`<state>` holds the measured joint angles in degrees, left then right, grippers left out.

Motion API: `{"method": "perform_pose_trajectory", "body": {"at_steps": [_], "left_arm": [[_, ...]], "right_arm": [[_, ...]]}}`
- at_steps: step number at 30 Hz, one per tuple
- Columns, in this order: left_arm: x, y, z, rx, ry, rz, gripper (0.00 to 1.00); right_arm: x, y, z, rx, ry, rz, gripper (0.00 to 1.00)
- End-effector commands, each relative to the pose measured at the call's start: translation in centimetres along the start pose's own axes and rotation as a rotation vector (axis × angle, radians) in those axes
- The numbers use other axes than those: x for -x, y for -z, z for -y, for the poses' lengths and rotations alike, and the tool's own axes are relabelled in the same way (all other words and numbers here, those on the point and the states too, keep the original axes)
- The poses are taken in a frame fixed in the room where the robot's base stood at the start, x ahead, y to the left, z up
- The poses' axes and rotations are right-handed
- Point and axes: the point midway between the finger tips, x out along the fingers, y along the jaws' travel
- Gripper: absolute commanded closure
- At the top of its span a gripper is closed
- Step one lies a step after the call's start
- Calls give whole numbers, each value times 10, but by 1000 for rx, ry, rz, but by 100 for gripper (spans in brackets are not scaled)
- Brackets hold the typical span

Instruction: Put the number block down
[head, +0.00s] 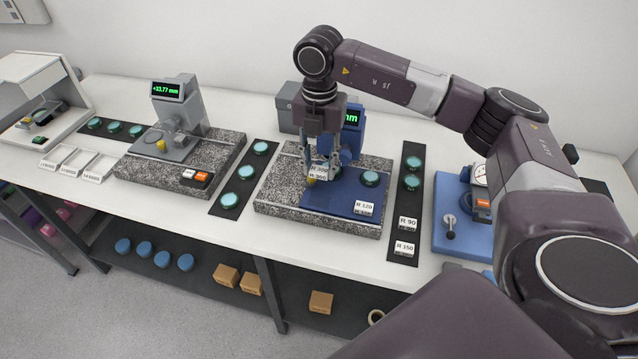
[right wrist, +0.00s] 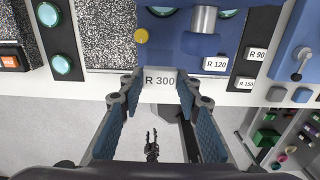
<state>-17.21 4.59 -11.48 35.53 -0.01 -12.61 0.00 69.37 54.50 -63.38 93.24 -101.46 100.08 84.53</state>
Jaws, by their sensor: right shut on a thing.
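My right gripper (head: 318,168) is above the blue instrument in the middle of the bench, pointing down. It is shut on a white number block (head: 318,175), which reads R 300 in the right wrist view (right wrist: 160,80). The block sits between the fingertips, close to the yellow knob (head: 310,182). I cannot tell how high it is above the blue base (head: 330,203). Other number blocks are R 120 (head: 364,208) on the blue base, and R 90 (head: 408,223) and R 150 (head: 404,249) on the dark strip (head: 398,190). My left gripper is not in the head view.
The blue base lies on a speckled granite slab (head: 275,205). Teal discs (head: 412,182) lie on dark strips either side. A grey gauge (head: 185,105) stands left, a blue fixture (head: 455,225) right. White bench top (head: 235,235) is clear in front.

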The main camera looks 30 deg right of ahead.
Motion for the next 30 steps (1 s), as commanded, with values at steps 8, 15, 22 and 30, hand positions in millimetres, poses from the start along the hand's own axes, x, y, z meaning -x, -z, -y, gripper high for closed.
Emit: {"method": "perform_pose_trajectory", "body": {"at_steps": [8, 15, 22, 30], "left_arm": [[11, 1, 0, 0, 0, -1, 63], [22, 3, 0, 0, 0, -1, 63], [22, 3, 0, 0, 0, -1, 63], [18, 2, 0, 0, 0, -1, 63]], "right_arm": [[-36, 0, 0, 0, 1, -1, 86], [-68, 0, 0, -1, 2, -2, 86], [-79, 0, -1, 1, -1, 1, 86], [-84, 0, 0, 1, -1, 0, 86]]}}
